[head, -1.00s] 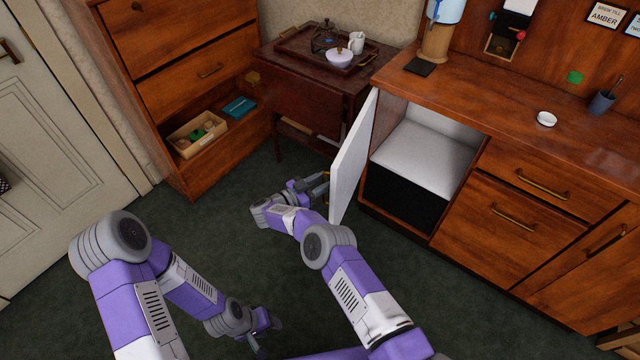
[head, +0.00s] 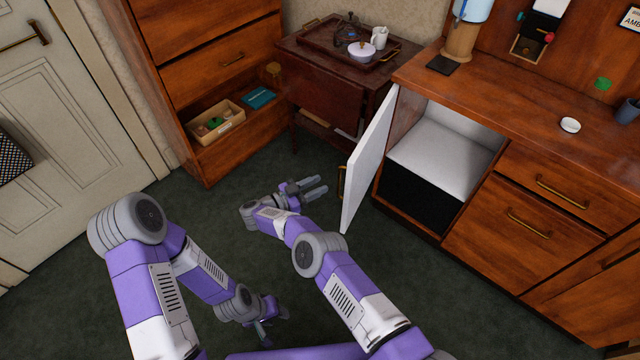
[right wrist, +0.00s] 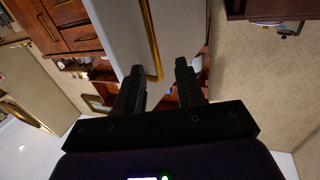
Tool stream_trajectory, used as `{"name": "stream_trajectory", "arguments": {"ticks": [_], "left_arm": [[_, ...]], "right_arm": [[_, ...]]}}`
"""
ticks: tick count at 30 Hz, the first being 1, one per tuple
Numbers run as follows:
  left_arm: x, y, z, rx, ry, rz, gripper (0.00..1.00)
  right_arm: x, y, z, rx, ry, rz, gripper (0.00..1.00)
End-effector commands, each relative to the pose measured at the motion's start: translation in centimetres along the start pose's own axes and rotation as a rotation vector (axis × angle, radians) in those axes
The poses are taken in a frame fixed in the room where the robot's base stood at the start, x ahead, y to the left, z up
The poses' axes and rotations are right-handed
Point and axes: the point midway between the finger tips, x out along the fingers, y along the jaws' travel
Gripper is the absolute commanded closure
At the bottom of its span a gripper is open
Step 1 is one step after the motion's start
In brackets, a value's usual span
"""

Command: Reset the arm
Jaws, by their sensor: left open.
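My right gripper (head: 321,186) is at the end of my right arm, low over the dark green carpet and just left of the open white cabinet door (head: 367,160). Its two fingers are spread with nothing held, and a gap shows between them and the door. The right wrist view shows the same open fingers (right wrist: 160,68), with the door's brass handle (right wrist: 150,38) beyond them. My left gripper (head: 266,330) is low at the bottom of the head view, partly hidden by my own arm, open over the carpet.
The open cabinet compartment (head: 440,150) has a white interior. A side table with a tray (head: 330,37) stands behind the door. A drawer unit (head: 215,60) with a wooden box (head: 217,123) stands at the back left. Carpet (head: 240,170) is clear left of my right gripper.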

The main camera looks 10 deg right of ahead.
Motion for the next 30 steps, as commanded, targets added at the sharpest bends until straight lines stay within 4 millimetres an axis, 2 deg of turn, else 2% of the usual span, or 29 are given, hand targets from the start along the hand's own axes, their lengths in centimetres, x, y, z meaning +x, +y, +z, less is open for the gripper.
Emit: {"name": "stream_trajectory", "arguments": {"ticks": [11,14,20,24,27,30], "left_arm": [[0.0,0.0,0.0,0.000,0.000,0.000,0.57],[-0.3,0.1,0.0,0.000,0.000,0.000,0.57],[-1.6,0.6,0.1,0.000,0.000,0.000,0.57],[-2.8,1.0,0.1,0.000,0.000,0.000,0.57],[-3.5,1.3,0.1,0.000,0.000,0.000,0.57],[-4.3,1.6,0.2,0.000,0.000,0.000,0.57]], "right_arm": [[0.1,0.0,0.0,0.000,-0.001,-0.003,0.62],[0.5,-0.6,-0.2,0.006,-0.002,-0.040,0.62],[2.4,-3.9,-0.4,0.027,-0.045,-0.312,0.62],[3.1,-5.3,0.7,0.017,-0.147,-0.557,0.62],[2.9,-4.9,2.1,-0.010,-0.257,-0.711,0.62],[2.3,-3.2,3.7,-0.050,-0.396,-0.841,0.62]]}}
